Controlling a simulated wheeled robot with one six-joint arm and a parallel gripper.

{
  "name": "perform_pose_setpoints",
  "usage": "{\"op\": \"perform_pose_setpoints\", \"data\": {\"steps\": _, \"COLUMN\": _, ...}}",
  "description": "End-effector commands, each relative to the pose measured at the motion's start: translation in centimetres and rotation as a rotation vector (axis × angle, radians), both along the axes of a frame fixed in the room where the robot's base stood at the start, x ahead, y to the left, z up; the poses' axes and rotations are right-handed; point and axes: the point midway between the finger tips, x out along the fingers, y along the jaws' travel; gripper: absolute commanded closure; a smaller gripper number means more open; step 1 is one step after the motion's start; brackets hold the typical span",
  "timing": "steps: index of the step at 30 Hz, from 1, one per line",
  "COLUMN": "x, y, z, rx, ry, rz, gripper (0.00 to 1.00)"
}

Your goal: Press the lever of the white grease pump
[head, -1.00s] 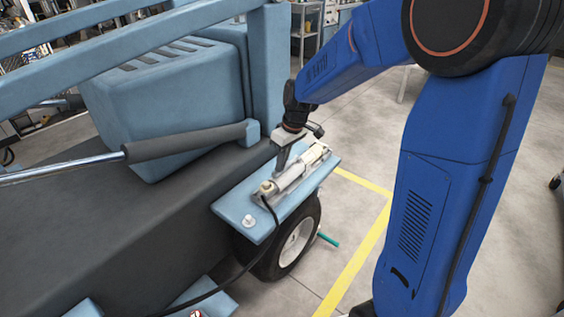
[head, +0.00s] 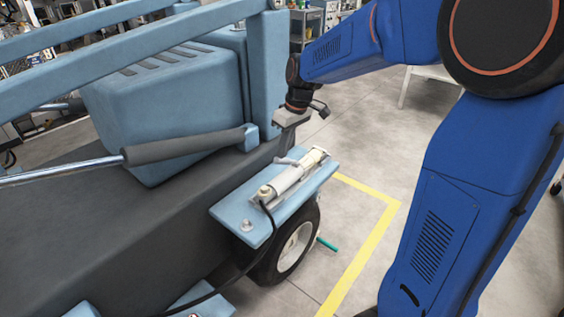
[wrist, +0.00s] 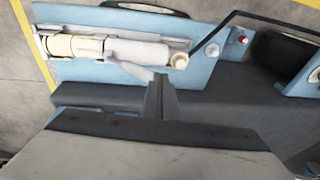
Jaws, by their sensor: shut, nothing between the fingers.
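The white grease pump (head: 293,178) lies on a light blue shelf (head: 236,211) over a wheel, with a black hose at its near end. In the wrist view the pump (wrist: 137,52) lies across the top left, with a cream section at its left. Its short grey lever (wrist: 131,69) slants from the body toward my fingertips; it also shows in the head view (head: 285,161). My gripper (wrist: 160,80) is shut and empty, its fingertips close to the lever's free end. I cannot tell whether they touch. In the head view my gripper (head: 284,152) is above the shelf's back edge, behind the pump.
A grey padded handle (head: 185,145) on a metal bar stretches left of the shelf. A light blue box housing (head: 165,100) and upright post (head: 267,70) stand behind. Open floor with a yellow line (head: 362,250) lies to the right.

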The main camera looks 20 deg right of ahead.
Motion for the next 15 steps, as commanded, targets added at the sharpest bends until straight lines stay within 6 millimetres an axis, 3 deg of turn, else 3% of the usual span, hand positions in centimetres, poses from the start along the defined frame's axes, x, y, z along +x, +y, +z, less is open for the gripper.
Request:
{"op": "perform_pose_setpoints", "data": {"steps": 6, "x": -0.4, "y": -0.5, "z": 3.7, "rx": 0.0, "ry": -0.005, "rz": 0.0, "gripper": 1.0}}
{"op": "perform_pose_setpoints", "data": {"steps": 15, "x": -0.7, "y": -0.7, "z": 5.3, "rx": 0.0, "ry": -0.002, "rz": 0.001, "gripper": 1.0}}
